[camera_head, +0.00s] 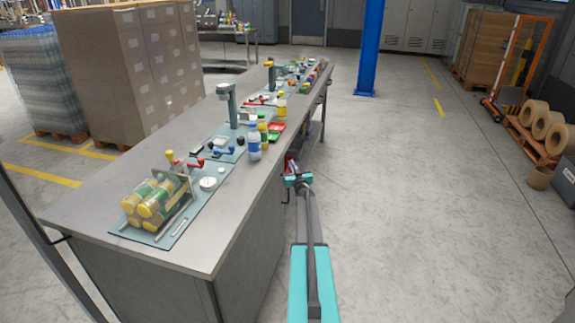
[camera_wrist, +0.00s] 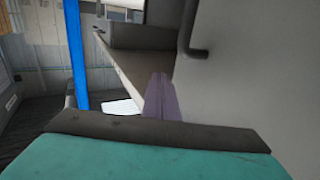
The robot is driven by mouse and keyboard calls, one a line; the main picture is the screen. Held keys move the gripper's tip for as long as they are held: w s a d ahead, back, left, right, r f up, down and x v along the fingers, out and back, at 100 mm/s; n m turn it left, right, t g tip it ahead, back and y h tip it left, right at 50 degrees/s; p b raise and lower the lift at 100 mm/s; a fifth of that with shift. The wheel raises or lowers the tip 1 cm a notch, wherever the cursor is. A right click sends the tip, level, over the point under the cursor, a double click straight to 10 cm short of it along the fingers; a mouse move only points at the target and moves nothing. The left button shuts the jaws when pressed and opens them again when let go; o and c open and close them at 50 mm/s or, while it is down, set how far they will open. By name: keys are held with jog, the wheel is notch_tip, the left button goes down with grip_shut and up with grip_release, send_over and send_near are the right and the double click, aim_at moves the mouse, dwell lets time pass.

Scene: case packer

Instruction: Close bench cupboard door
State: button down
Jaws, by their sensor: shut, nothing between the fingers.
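The long grey bench (camera_head: 232,208) runs from the lower left towards the back, with its cupboard side facing right. My gripper (camera_wrist: 163,95) is shut and empty. In the wrist view a flat grey panel (camera_wrist: 245,70), which looks like the cupboard door, fills the right side. A dark bar handle (camera_wrist: 190,38) stands out from it, above and right of my fingers. My fingers point along the panel; I cannot tell whether they touch it. In the head view the gripper end is beside the bench's right edge, partly hidden, and the door's angle does not show.
A blue post (camera_head: 370,45) stands beyond. Stacked cartons (camera_head: 145,70) are at left. A pallet with brown rolls (camera_head: 535,118) is at right. The floor right of the bench is clear.

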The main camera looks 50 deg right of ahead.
jog(key=s+d+b, duration=0.1)
jog(key=s+d, duration=0.4)
jog(key=s, duration=0.5)
jog(key=shift+s+f, duration=0.2)
jog(key=shift+s, duration=0.15)
